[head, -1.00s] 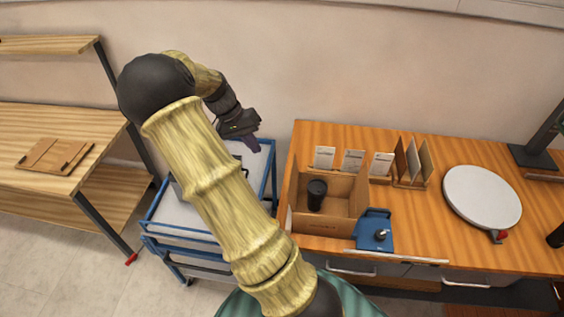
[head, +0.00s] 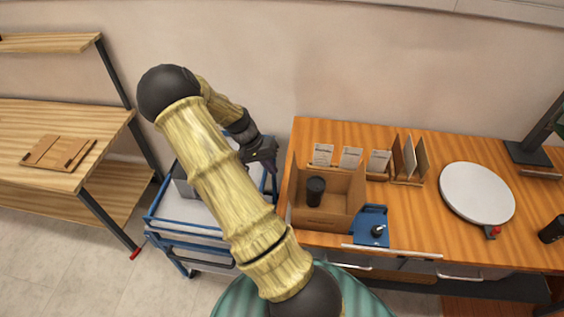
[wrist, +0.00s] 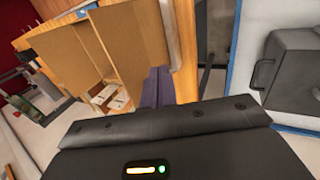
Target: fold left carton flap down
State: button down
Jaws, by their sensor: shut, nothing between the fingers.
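The open cardboard carton (head: 322,219) stands at the left end of the orange wood bench, with a black cup (head: 315,190) inside. Its left flap (head: 291,184) appears to stand up, seen almost edge-on in the head view. In the wrist view a large brown carton panel (wrist: 133,42) rises just left of the fingers; I cannot tell if it is the flap or the wall. My gripper (head: 272,172) is left of the carton, over the gap beside the cart. Its purple fingers (wrist: 157,86) are shut and empty. Contact with the panel cannot be made out.
A blue-framed cart (head: 205,235) with a grey box (wrist: 296,65) stands left of the bench. Cards in holders (head: 350,158) stand behind the carton. A blue fixture (head: 371,224) sits at its right front, and a round white plate (head: 477,193) farther right.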

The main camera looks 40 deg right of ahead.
jog(key=s+d, duration=0.1)
jog(key=s+d+r+p, duration=0.1)
jog(key=shift+s+d, duration=0.2)
jog(key=shift+s, duration=0.15)
dwell(0.4)
